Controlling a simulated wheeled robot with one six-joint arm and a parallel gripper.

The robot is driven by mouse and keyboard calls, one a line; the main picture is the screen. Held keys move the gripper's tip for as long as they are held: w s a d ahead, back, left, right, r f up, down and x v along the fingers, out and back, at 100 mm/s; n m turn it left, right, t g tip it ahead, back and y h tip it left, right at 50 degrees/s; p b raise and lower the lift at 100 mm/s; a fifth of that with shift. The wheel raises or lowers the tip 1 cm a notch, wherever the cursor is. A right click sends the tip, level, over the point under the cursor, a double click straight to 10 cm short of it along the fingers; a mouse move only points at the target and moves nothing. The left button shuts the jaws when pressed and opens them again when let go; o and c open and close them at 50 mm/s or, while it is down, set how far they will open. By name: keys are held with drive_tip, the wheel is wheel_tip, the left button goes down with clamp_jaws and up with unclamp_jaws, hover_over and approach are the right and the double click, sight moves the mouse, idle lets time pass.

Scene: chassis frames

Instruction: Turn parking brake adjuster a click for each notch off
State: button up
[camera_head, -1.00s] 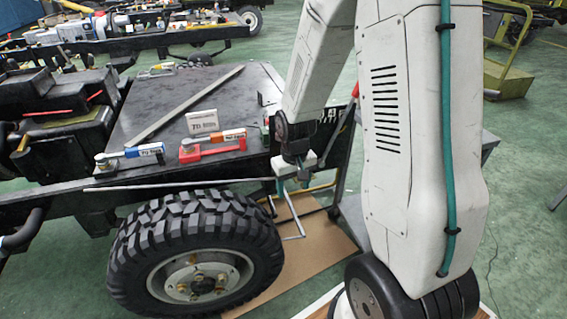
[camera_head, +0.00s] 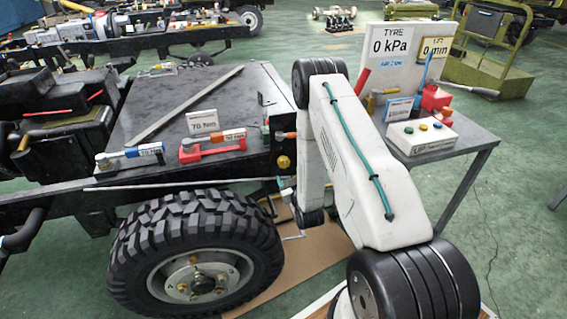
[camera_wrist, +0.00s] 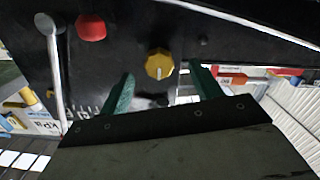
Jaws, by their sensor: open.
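A round yellow knob (camera_wrist: 159,64) with a pale pointer mark sits on a black panel in the wrist view. I take it for the adjuster. It also shows in the head view as a yellow knob (camera_head: 283,162) on the side of the black box. My gripper (camera_wrist: 161,72) is open, its two green fingers apart on either side of the knob's lower part in the picture; contact cannot be told. In the head view my gripper (camera_head: 284,184) is small and partly hidden by my arm, just below the knob. Printed markings beside the knob are unreadable.
A red knob (camera_wrist: 91,27) and a grey lever (camera_wrist: 52,70) are left of the yellow knob. The tyre (camera_head: 195,250) is below the chassis. Torque wrenches (camera_head: 130,153) lie on the black top. A side table (camera_head: 450,145) with a control box (camera_head: 420,135) stands right.

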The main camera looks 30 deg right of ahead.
sight(284, 164)
drive_tip(key=shift+w+d+r+t, duration=0.15)
drive_tip(key=shift+w+r+t, duration=0.3)
drive_tip(key=shift+r, duration=0.25)
drive_tip(key=x, duration=0.7)
drive_tip(key=shift+f, duration=0.1)
drive_tip(key=c, duration=1)
